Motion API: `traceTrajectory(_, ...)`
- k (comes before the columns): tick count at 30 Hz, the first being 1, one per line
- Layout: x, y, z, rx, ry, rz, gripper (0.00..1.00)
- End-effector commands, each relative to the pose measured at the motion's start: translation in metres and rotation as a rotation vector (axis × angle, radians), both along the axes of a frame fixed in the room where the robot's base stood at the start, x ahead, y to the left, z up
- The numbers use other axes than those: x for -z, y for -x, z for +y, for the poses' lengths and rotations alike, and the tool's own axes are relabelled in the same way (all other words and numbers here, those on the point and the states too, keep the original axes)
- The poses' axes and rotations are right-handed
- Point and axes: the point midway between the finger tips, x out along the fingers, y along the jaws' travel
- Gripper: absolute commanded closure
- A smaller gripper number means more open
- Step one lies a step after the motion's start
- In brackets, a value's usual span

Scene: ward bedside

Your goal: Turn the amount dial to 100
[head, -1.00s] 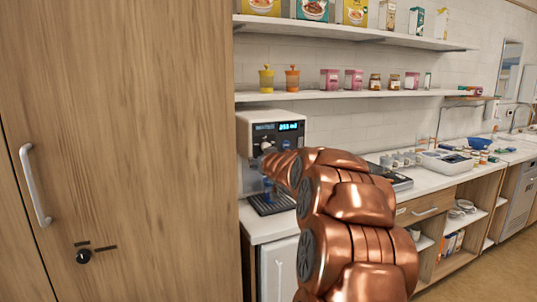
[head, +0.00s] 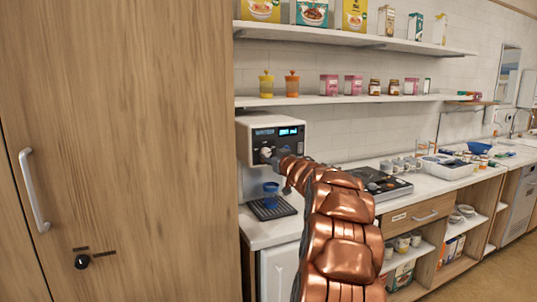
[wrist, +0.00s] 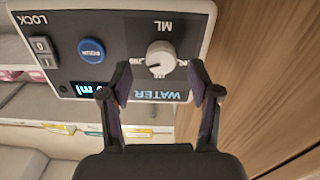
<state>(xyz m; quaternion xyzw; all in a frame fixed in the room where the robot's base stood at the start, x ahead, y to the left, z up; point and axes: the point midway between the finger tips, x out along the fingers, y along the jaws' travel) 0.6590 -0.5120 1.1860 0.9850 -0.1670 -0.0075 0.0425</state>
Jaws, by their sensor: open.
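The amount dial (wrist: 159,58) is a pale round knob with a pointer line, on the dark panel of the water dispenser (head: 245,140). The wrist view shows the panel upside down, with "ML" and "WATER" lettering. My gripper (wrist: 160,93) is open, its two fingers apart on either side of the dial's line, with the fingertips just short of the knob in the picture. I cannot tell whether they touch it. The blue display (wrist: 88,88) is partly hidden by a finger, and its full number is not readable. In the head view the dial (head: 265,153) shows just left of my gripper.
A blue round button (wrist: 91,49) and a LOCK switch (wrist: 42,50) share the panel. A blue cup (head: 270,187) stands on the drip tray (head: 262,213). A wooden cabinet (head: 120,130) rises close on the left. A shelf (head: 350,98) runs above.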

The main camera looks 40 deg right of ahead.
Motion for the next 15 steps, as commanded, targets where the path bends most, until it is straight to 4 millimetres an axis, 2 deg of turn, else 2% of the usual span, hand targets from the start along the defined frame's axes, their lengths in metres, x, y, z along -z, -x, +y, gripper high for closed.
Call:
traceTrajectory(6,0.0,-0.018,-0.006,-0.001,0.001,0.003,0.38)
traceTrajectory(15,-0.001,-0.026,-0.009,0.0,0.001,0.0,0.38)
